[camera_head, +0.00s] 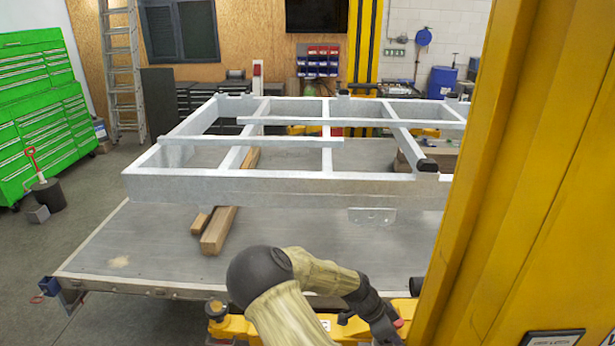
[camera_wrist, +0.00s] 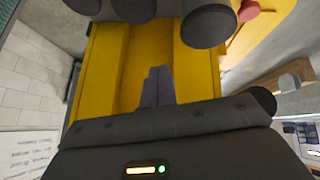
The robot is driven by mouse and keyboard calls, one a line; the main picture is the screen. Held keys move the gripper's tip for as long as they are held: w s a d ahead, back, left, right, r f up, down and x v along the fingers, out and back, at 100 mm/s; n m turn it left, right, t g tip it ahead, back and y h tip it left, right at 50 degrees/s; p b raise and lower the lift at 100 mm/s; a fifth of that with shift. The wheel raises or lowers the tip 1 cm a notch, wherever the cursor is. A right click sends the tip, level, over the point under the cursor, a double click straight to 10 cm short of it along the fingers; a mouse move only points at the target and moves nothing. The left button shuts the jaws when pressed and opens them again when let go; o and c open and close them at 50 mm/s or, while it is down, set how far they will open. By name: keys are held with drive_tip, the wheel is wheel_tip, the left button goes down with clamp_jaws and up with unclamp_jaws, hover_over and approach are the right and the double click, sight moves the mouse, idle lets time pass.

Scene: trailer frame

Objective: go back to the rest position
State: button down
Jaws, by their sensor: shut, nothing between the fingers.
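My gripper (camera_wrist: 157,88) shows in the wrist view as two grey fingers, closed together with nothing between them. They point toward a yellow channel-shaped surface, and I cannot tell how far off it is. In the head view my arm, with beige sleeves and black joints, bends low at the bottom centre, in front of the trailer's near edge. The gripper itself cannot be made out there.
The silver trailer frame (camera_head: 275,186) stands over a grey flat bed (camera_head: 305,240). Wooden beams (camera_head: 222,229) and a small metal plate (camera_head: 371,215) are near its front side. A large yellow upright (camera_head: 530,170) blocks the right. Green tool cabinets (camera_head: 45,128) stand at left beside open floor.

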drive_tip(key=s+f+n+y+b, duration=0.1)
drive_tip(key=s+n+y+b, duration=0.1)
drive_tip(key=s+a+f+b, duration=0.1)
drive_tip(key=s, duration=0.1)
drive_tip(key=shift+f+n+y+b, duration=0.3)
drive_tip(key=shift+n+y, duration=0.1)
drive_tip(key=s+a+r+n+t+y+b, duration=0.4)
drive_tip(key=s+n+b, duration=0.5)
drive_tip(key=n, duration=0.5)
drive_tip(key=shift+s+a+r+b, duration=0.2)
drive_tip(key=shift+s+a+b, duration=0.15)
drive_tip(key=shift+a+b, duration=0.4)
drive_tip(key=shift+w+d, duration=0.15)
drive_tip(key=shift+s, duration=0.2)
drive_tip(key=shift+w, duration=0.1)
